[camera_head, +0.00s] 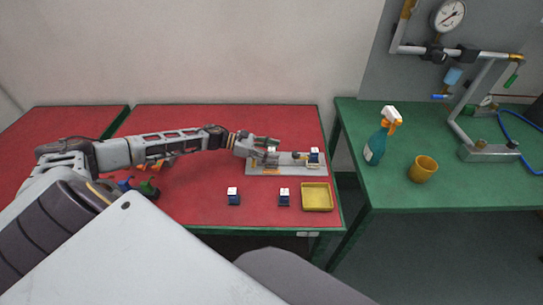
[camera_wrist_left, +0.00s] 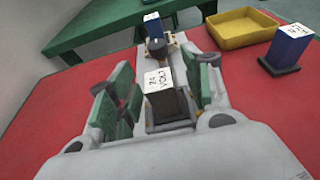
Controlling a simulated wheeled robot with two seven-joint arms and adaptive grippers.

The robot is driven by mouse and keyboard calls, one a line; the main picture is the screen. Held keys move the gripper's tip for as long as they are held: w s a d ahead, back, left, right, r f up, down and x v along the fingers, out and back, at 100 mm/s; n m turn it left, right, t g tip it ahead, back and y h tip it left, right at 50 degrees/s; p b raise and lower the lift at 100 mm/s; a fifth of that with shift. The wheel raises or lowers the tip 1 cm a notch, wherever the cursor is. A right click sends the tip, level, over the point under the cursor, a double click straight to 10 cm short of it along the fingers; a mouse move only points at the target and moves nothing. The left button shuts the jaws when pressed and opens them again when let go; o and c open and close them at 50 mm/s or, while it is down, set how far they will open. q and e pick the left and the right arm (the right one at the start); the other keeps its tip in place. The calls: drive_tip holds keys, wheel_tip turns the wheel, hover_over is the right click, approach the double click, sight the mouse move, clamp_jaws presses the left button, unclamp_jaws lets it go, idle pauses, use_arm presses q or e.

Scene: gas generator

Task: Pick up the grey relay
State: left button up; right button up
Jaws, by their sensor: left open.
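The grey relay (camera_wrist_left: 168,104), a grey block with a white top printed "24 VOLT", sits in a dark socket on the light grey base plate (camera_head: 290,171). My left gripper (camera_head: 270,149) is over the plate's left part. In the left wrist view its fingers (camera_wrist_left: 163,78) are open, with green pads on either side of the relay. A gap shows at the left pad; contact at the right pad is unclear. The relay is mostly hidden by the gripper in the head view. My right gripper is not in view.
A blue relay (camera_head: 314,155) stands at the plate's right end. Two blue relays (camera_head: 233,197) (camera_head: 284,198) stand on the red table (camera_head: 190,205) in front, beside a yellow tray (camera_head: 317,197). A spray bottle (camera_head: 377,146) and yellow cup (camera_head: 422,170) stand on the green table.

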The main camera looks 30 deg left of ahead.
sight(272, 150)
use_arm(q)
clamp_jaws()
idle(0.4)
drive_tip(key=shift+r, duration=0.1)
drive_tip(key=shift+r, duration=4.9)
